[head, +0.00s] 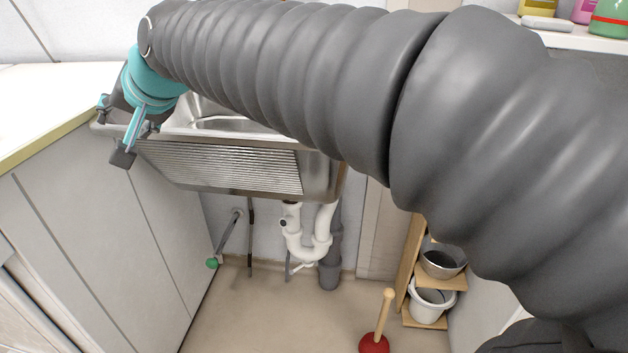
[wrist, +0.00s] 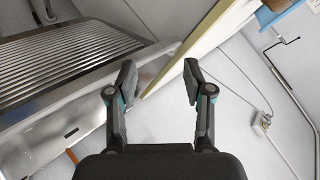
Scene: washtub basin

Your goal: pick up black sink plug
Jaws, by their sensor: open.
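I cannot make out the black sink plug in either view. The metal washtub basin (head: 232,122) with its ribbed front is mounted at the back in the head view, and my arm hides part of it. My gripper (head: 112,130) is at the basin's left end, beside the counter edge. In the wrist view, my gripper (wrist: 159,78) has its two fingers wide apart with nothing between them. The basin's ribbed panel (wrist: 70,60) lies to the left of the fingers there.
A white counter (head: 40,100) with a wooden edge stands left of the basin. White drain pipes (head: 308,245) hang below it. A red plunger (head: 374,343) stands on the floor, and a white bucket (head: 428,304) is on a shelf. The middle floor is clear.

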